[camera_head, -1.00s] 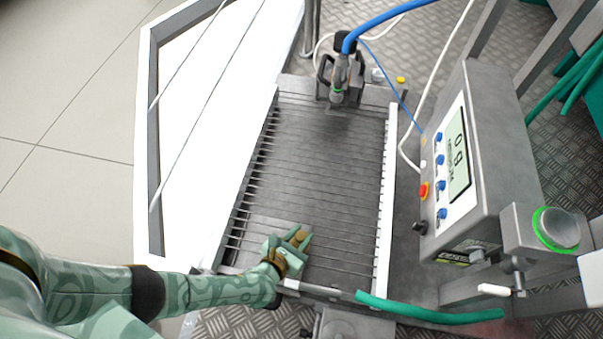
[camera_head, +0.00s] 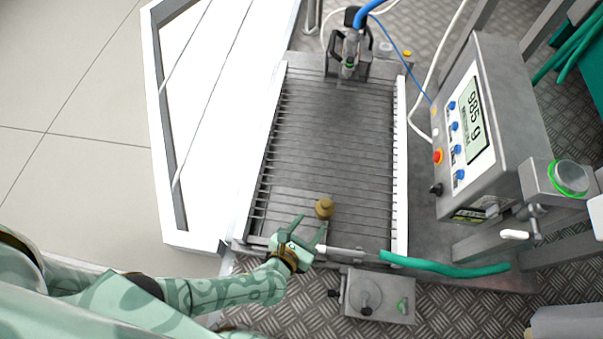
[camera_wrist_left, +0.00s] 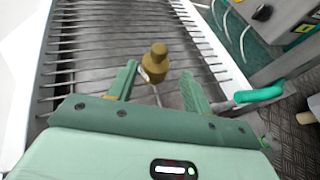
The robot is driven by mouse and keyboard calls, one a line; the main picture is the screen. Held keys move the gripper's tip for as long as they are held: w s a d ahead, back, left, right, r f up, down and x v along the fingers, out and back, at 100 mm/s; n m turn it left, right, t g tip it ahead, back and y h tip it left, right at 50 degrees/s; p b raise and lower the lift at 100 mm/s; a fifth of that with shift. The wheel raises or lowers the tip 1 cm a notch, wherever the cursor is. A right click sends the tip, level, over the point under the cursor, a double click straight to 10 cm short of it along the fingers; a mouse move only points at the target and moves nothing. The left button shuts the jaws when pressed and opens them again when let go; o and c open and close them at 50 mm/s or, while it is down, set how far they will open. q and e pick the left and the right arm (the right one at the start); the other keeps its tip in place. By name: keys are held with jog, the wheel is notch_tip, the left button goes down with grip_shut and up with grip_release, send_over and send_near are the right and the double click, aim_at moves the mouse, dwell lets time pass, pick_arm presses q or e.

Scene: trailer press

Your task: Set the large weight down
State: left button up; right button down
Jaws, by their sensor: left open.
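The large weight (camera_head: 324,208) is a brass-coloured knobbed cylinder standing upright on the slatted metal bed (camera_head: 335,140), near its front edge. It also shows in the left wrist view (camera_wrist_left: 156,64), just beyond the fingertips. My left gripper (camera_head: 309,226) is open and empty, just in front of the weight and apart from it. In the left wrist view the green fingers (camera_wrist_left: 160,85) are spread wide with the weight beyond the gap between them. The display (camera_head: 474,118) on the grey control box reads about 985 g. My right gripper is not in view.
The control box (camera_head: 500,120) with blue buttons and a red button stands to the right. A nozzle on a blue hose (camera_head: 350,50) is at the back of the bed. A green hose (camera_head: 440,266) lies at the front right. A white-framed panel (camera_head: 215,100) is at the left.

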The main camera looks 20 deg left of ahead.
pick_arm(q)
jog(key=s+d+r+m+g+h, duration=0.1)
jog(key=s+d+r+m+h, duration=0.25)
jog(key=r+m, duration=0.55)
jog(key=s+d+r+m+h, duration=0.3)
jog(key=d+r+m, duration=0.3)
jog(key=m, duration=0.4)
jog(key=s+a+f+m+g+y, duration=0.2)
jog(key=s+a+m+g+y, duration=0.2)
jog(key=s+a+m, duration=0.5)
jog(key=s+a+f+m+g+y, duration=0.2)
jog(key=s+a+m+g+y, duration=0.3)
jog(key=s+a+m, duration=0.5)
jog(key=a+m, duration=0.3)
jog(key=a, duration=0.2)
jog(key=shift+s+a+m+g, duration=0.15)
jog(key=shift+s+m+g, duration=0.15)
jog(key=shift+m+g, duration=0.1)
